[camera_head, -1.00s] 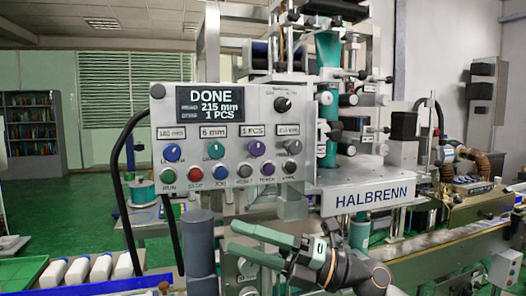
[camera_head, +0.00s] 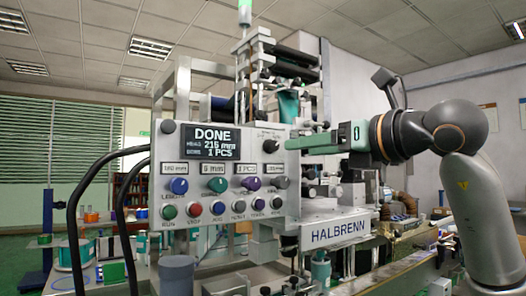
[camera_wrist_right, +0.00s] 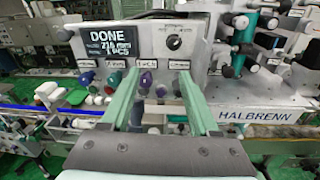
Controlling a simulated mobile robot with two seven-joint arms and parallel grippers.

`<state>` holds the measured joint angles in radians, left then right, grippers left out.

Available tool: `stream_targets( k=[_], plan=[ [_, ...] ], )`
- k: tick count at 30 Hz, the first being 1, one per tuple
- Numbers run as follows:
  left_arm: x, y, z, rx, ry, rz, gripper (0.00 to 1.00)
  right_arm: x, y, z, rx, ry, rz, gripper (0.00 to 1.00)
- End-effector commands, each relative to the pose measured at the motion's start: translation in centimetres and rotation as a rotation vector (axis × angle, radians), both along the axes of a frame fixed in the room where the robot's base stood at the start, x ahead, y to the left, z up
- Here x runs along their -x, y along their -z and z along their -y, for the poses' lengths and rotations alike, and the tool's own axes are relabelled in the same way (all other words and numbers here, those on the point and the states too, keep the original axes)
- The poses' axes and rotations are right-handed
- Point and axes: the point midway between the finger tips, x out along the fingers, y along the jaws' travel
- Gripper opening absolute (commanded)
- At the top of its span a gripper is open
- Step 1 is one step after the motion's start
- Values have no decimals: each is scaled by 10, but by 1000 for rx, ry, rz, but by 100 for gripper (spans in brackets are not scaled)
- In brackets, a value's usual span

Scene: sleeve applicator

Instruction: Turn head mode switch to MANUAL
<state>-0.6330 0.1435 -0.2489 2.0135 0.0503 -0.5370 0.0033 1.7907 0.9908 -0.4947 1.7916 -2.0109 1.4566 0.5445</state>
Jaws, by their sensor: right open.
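The control panel (camera_head: 190,200) of the HALBRENN machine has a black rotary knob (camera_head: 270,146) at its upper right, beside the display. I take this knob to be the head mode switch; its lettering is too small to read. The knob also shows in the right wrist view (camera_wrist_right: 174,43), ahead of my fingers. My right gripper (camera_head: 290,144) has green fingers pointing left toward the knob, close to it in the head view. In the right wrist view, the two fingers (camera_wrist_right: 158,76) are apart with nothing between them. My left gripper is not in view.
The display (camera_head: 211,142) reads DONE. Below it are coloured knobs, including a blue one (camera_head: 180,186), and a row of push buttons with a red one (camera_head: 194,209). Machine columns and rollers stand behind and right of the panel. Black cables hang at its left.

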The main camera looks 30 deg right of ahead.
Motion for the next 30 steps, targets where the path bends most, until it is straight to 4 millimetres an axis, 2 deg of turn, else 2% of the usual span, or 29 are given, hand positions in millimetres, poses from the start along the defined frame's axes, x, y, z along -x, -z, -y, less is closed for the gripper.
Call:
stream_targets(
  k=[3, 8, 11, 22, 27, 30],
  plan=[
    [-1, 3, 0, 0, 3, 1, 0, 14, -11, 19, -6, 71, 27, 62],
    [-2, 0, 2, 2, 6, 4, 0, 11, -14, 24, -9, 91, 31, 62],
    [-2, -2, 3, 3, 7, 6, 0, -4, -14, 22, -10, 88, 28, 62],
    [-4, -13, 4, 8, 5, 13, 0, -78, -15, 16, -10, 86, 28, 62],
    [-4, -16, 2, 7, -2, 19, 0, -99, -15, 14, -10, 86, 31, 62],
    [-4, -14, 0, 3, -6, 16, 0, -105, -14, 14, -9, 86, 31, 62]
  ],
)
